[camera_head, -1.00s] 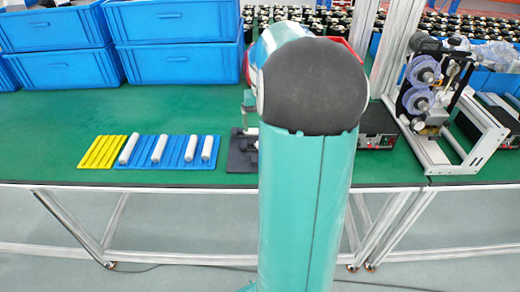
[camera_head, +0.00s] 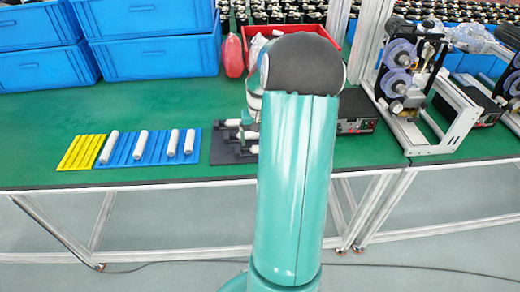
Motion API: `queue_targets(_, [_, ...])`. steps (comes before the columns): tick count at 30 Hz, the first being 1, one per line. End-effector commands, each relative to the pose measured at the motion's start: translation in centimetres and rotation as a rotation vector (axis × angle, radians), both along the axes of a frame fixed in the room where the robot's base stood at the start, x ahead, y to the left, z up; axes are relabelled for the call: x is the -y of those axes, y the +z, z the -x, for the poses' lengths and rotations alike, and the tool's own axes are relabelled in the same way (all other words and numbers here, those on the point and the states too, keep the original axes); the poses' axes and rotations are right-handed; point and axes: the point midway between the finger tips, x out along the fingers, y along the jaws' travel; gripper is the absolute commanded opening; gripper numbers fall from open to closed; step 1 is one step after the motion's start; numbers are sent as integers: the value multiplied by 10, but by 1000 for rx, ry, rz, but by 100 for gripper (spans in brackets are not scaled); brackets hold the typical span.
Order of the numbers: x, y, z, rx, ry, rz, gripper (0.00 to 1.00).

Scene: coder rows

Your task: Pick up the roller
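Several white rollers lie in the grooves of a blue rack (camera_head: 158,157) on the green table; they include a leftmost roller (camera_head: 109,147), a second roller (camera_head: 140,144), a third (camera_head: 173,143) and a right one (camera_head: 189,141). A dark grey tray (camera_head: 222,154) is right of the rack, with small pale and dark parts on it that are too small to tell. My arm covers its right side. My gripper (camera_head: 250,122) shows only in part beside my arm, over the dark tray. Its fingertips are mostly hidden, so I cannot tell whether it holds anything.
A yellow grooved rack (camera_head: 80,153) touches or nearly touches the blue rack's left end. Blue crates (camera_head: 155,58) stand behind. A red bin (camera_head: 285,28) is behind my arm. A machine with purple reels (camera_head: 400,83) and a black box (camera_head: 365,128) stand right. The table's left middle is clear.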

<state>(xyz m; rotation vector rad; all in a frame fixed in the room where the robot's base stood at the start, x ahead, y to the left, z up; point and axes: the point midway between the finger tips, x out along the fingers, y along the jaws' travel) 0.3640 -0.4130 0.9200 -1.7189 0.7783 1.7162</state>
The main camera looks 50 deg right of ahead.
Motion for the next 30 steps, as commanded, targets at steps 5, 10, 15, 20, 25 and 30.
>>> queue_targets(5, [0,-29,2,-3,0,-4,89])
queue_targets(10, [1,-36,1,0,-1,-1,89])
queue_targets(15, [1,-35,1,-1,0,-1,85])
queue_targets(20, [0,-35,1,-1,0,-1,54])
queue_targets(25, [0,-35,1,-1,0,-1,35])
queue_targets(30, [1,-34,1,0,0,0,35])
